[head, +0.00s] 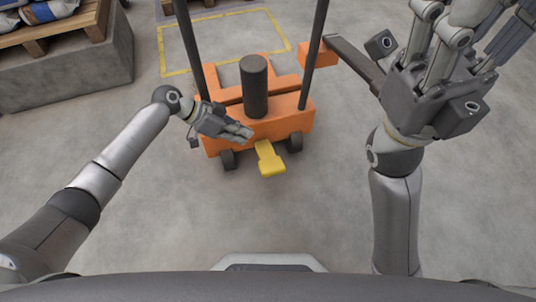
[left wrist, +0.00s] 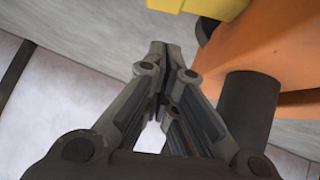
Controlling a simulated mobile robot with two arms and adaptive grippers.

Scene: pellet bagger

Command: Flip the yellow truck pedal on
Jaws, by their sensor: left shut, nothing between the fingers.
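The yellow pedal (head: 268,158) sticks out low from the front of the orange truck (head: 285,125), towards me. In the left wrist view, part of the yellow pedal (left wrist: 195,5) shows at the top edge, beside the orange body (left wrist: 285,45). My left gripper (head: 245,133) is shut and empty, just above and left of the pedal in the head view. In the left wrist view, its fingertips (left wrist: 158,50) meet below the pedal in the picture, with a gap between them. My right gripper (head: 440,40) is raised at the upper right, away from the pedal; its fingertips run towards the top edge.
The truck has a dark upright cylinder (head: 254,85), two dark posts and dark wheels. A grey block with a wooden pallet (head: 60,30) and bags stands at the upper left. A yellow floor marking (head: 210,15) lies behind the truck. The floor in front is clear.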

